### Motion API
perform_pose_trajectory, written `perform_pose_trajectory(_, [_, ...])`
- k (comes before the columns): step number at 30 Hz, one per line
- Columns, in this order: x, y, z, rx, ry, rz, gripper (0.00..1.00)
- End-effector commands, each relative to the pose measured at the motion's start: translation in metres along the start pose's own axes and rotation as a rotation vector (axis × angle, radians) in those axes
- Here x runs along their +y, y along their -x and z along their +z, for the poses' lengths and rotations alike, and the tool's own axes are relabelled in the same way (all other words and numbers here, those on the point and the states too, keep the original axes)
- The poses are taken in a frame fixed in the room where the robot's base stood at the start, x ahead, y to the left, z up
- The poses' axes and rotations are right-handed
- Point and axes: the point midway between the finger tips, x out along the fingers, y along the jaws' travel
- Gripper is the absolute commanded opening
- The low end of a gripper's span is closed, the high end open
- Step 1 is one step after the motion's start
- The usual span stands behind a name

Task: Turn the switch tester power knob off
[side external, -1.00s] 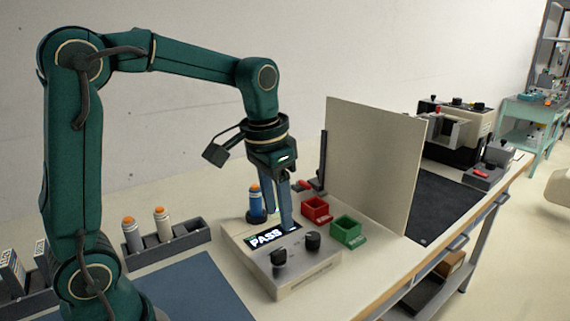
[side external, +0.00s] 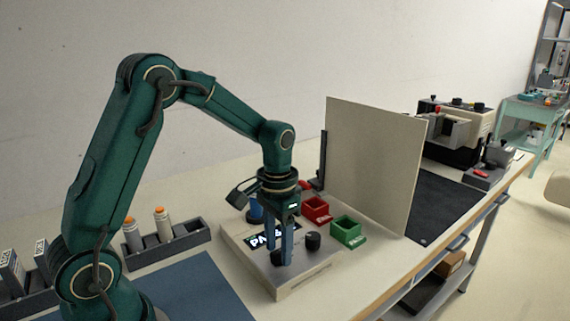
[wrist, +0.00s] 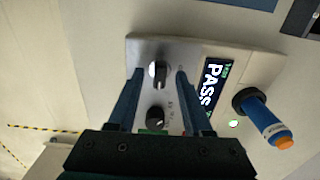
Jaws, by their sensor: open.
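The switch tester (side external: 300,275) is a beige box with a lit display reading PASS (wrist: 211,85).
A blue cylinder with an orange cap (wrist: 265,120) stands in the tester's socket. A red bin (side external: 316,209) and a green bin (side external: 348,231) sit behind the knobs, before an upright beige panel (side external: 372,165). A grey rack (side external: 172,245) holds two capped cylinders at left.

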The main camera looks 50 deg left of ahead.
Motion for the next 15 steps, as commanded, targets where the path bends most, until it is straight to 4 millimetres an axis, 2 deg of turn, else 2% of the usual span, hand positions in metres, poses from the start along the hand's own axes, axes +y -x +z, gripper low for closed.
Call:
perform_pose_trajectory(2, [0.0, 0.0001, 0.0, 0.0, 0.0, 0.0, 0.5])
perform_pose_trajectory(3, [0.0, 0.0002, 0.0, 0.0, 0.0, 0.0, 0.46])
perform_pose_trajectory(5, [0.0, 0.0003, 0.0, 0.0, 0.0, 0.0, 0.23])
perform_pose_trajectory(6, [0.0, 0.0003, 0.0, 0.0, 0.0, 0.0, 0.08])
perform_pose_trajectory(7, [0.0, 0.0003, 0.0, 0.0, 0.0, 0.0, 0.0])
perform_pose_trajectory(15, [0.0, 0.0006, 0.0, 0.0, 0.009, 0.0, 0.0])
